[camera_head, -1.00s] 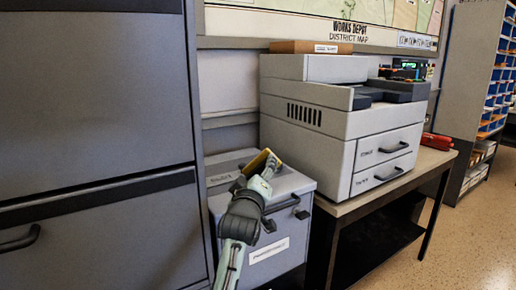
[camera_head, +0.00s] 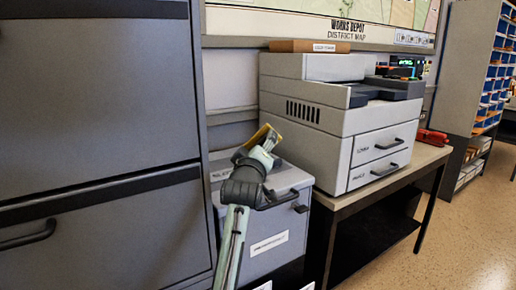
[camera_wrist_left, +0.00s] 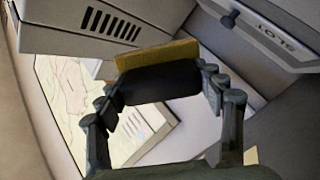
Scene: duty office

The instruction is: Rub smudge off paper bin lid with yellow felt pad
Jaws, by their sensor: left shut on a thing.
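The grey paper bin (camera_head: 268,235) stands between the tall cabinet and the printer table, with a flat lid (camera_head: 289,178) and a white label on its front. My left gripper (camera_head: 262,151) is over the lid, shut on the yellow felt pad (camera_head: 259,134). In the left wrist view the pad (camera_wrist_left: 157,54) is a yellow layer on a dark block, held between the two fingers (camera_wrist_left: 161,80). The pad is tilted and looks raised above the lid; contact is not clear. My arm hides part of the lid, and I cannot make out a smudge. My right gripper is not in view.
A tall dark filing cabinet (camera_head: 100,120) stands close on the left. A large grey printer (camera_head: 320,130) sits on a table (camera_head: 410,168) right of the bin. A wall map (camera_head: 350,14) hangs behind. Open floor (camera_head: 450,240) lies at the right.

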